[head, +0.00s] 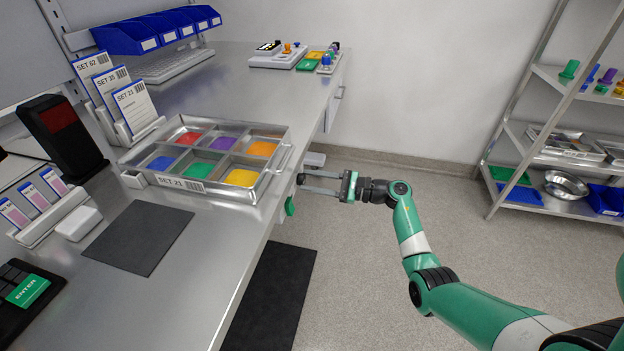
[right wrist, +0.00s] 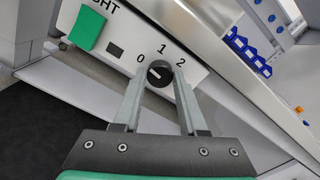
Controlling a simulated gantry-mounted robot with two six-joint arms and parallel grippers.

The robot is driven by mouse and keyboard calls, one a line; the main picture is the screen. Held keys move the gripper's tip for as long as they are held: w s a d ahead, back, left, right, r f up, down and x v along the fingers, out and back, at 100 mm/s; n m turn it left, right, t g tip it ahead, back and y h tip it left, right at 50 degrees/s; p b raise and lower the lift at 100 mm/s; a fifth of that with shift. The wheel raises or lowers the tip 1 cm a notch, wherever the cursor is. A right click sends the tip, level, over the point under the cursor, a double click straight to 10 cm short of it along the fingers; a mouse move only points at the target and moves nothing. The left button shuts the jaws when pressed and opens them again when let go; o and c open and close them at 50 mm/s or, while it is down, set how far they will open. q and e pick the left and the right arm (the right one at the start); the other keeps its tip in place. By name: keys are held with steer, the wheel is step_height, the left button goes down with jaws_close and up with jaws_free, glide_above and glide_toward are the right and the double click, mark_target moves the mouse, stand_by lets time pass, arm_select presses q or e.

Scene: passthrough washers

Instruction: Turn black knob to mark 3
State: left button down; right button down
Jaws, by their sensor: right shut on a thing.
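The black knob (right wrist: 159,74) sits on a white panel (right wrist: 116,33) in the right wrist view. Marks 0, 1 and 2 show around it; mark 3 is not visible. The knob's white pointer line is tilted and lies nearest the 0 side. My right gripper (right wrist: 161,76) is shut on the knob, with one finger on each side of it. In the head view my right gripper (head: 302,181) reaches in from the right to the bench's front edge, where the knob (head: 300,179) shows small and dark. My left gripper is not in view.
A green switch (right wrist: 87,28) is on the same panel, near the knob. A steel tray (head: 281,180) with coloured compartments lies on the bench above. The floor to the right is clear up to a shelf rack (head: 516,148).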

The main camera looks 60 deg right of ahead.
steer(key=m+p, duration=0.2)
steer(key=m, duration=0.2)
steer(key=shift+r, duration=0.1)
steer(key=m+p, duration=0.2)
steer(key=m, duration=0.3)
steer(key=shift+p, duration=0.3)
steer(key=m+p, duration=0.2)
steer(key=m, duration=0.2)
steer(key=shift+d, duration=0.1)
steer(key=m+p, duration=0.1)
steer(key=m, duration=0.3)
steer(key=m+p, duration=0.1)
steer(key=m, duration=0.3)
steer(key=shift+m+p, duration=0.3)
steer(key=shift+p, duration=0.05)
steer(key=m+p, duration=0.1)
steer(key=m, duration=0.3)
steer(key=m+p, duration=0.1)
steer(key=m, duration=0.4)
steer(key=shift+m, duration=1.9)
